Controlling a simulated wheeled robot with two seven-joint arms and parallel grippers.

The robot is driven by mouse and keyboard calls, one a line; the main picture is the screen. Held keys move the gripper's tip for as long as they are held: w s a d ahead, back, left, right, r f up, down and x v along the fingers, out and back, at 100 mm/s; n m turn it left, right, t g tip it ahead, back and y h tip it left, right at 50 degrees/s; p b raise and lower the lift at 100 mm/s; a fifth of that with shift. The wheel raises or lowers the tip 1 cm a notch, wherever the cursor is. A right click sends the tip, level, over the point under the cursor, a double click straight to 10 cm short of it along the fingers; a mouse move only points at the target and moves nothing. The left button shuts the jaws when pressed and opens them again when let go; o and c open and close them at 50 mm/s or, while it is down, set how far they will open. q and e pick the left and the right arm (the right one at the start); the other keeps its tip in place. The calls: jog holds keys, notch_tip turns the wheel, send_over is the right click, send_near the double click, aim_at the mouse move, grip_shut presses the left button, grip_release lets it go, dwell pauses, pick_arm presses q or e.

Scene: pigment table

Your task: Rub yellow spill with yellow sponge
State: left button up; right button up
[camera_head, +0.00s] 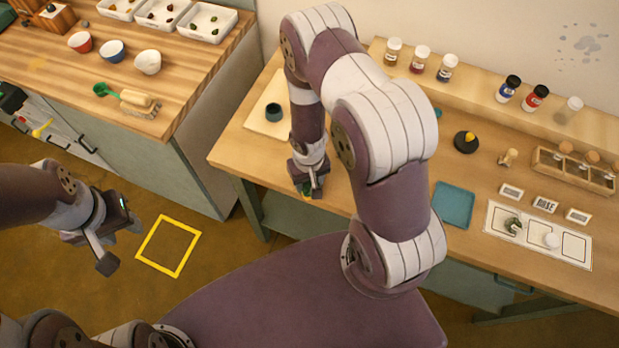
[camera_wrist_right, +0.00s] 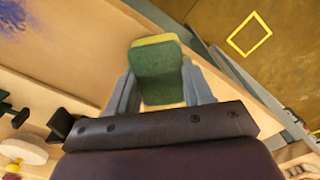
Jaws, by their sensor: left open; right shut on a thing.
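My right gripper (camera_head: 308,186) is at the front edge of the wooden table, left of its middle. It is shut on a sponge with a green face and yellow edges. In the right wrist view the sponge (camera_wrist_right: 158,72) sits between the two fingers; in the head view it is mostly hidden under the gripper. My left gripper (camera_head: 122,244) is open and empty over the floor at the left. No yellow spill shows clearly on this table; my right arm hides part of it. A faint orange-yellow patch (camera_head: 37,64) lies on the left counter; I cannot tell what it is.
A blue-purple smudge (camera_wrist_right: 12,18) shows in the right wrist view. A dark cup (camera_head: 274,112) stands on a pale board (camera_head: 256,124) left of my right arm. A teal tray (camera_head: 453,205) lies to its right. Several jars stand at the back. A yellow square (camera_head: 150,262) marks the floor.

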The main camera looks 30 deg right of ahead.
jog(key=r+p, duration=0.2)
jog(key=shift+s+a+r, duration=0.15)
jog(key=shift+a+r, duration=0.2)
jog(key=shift+w+d+r+p, duration=0.2)
jog(key=shift+d+r+p, duration=0.05)
jog(key=shift+r+p, duration=0.45)
jog(key=shift+d+r+p, duration=0.1)
jog(key=shift+r+p, duration=0.15)
jog(key=shift+p, duration=0.1)
jog(key=shift+s+a+r+p, duration=0.1)
jog(key=shift+a+r+p, duration=0.1)
jog(key=shift+r+p, duration=0.95)
jog(key=shift+r, duration=0.45)
jog(key=shift+d+r+p, duration=0.1)
jog(key=shift+p, duration=0.35)
